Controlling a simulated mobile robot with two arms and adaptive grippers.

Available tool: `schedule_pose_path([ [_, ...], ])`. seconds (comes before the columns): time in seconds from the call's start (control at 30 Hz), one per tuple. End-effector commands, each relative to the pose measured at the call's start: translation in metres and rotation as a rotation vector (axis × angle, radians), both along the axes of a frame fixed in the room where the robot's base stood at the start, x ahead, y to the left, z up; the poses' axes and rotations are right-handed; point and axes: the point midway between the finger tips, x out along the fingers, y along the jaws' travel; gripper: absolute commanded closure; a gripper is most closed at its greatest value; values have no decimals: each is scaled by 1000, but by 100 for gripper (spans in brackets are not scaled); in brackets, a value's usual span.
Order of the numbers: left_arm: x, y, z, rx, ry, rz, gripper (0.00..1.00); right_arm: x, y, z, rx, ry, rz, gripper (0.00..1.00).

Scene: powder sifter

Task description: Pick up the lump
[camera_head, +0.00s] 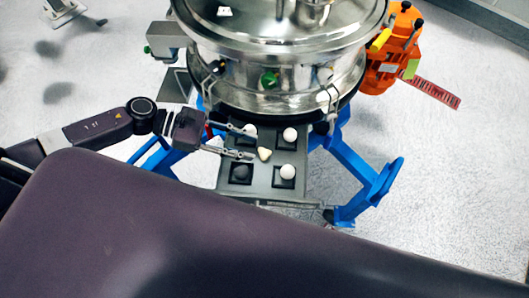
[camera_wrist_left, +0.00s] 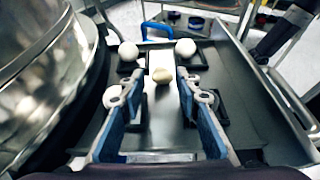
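The lump (camera_head: 264,154) is a small pale beige, roughly triangular piece on the grey tray (camera_head: 262,184) in front of the steel sifter. In the left wrist view the lump (camera_wrist_left: 162,76) lies ahead, roughly centred between the fingertips. My left gripper (camera_head: 253,145) reaches in from the left with its fingers spread. The lump is just beyond the fingertips in the head view, and the fingers do not appear to touch it. Blue pads line the fingers in the wrist view. My right gripper is not in view.
White balls sit in dark square holders around the lump: one at back right (camera_head: 290,134), one at front right (camera_head: 287,171), one at back left (camera_head: 249,130) beside a finger. The sifter's steel drum (camera_head: 280,60) rises behind the tray. Blue legs (camera_head: 360,185) flank it.

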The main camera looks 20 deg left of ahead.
Motion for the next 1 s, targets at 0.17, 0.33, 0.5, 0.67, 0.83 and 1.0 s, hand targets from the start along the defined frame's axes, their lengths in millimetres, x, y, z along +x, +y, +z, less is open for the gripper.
schedule_pose_path([
  [0.17, 3, -18, -4, -3, 0, 0, 70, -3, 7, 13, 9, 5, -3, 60],
  [0.33, 6, -38, -16, -3, 0, 2, 70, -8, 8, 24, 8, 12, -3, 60],
  [0.5, 8, -49, -23, 0, 0, 1, 70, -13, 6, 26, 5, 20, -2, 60],
  [0.67, 7, -49, -25, 0, 0, 0, 70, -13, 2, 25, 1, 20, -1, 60],
  [0.83, 7, -49, -25, 1, 0, 0, 82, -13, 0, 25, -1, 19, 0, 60],
  [1.0, 7, -49, -25, 1, 0, 0, 92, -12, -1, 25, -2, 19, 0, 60],
])
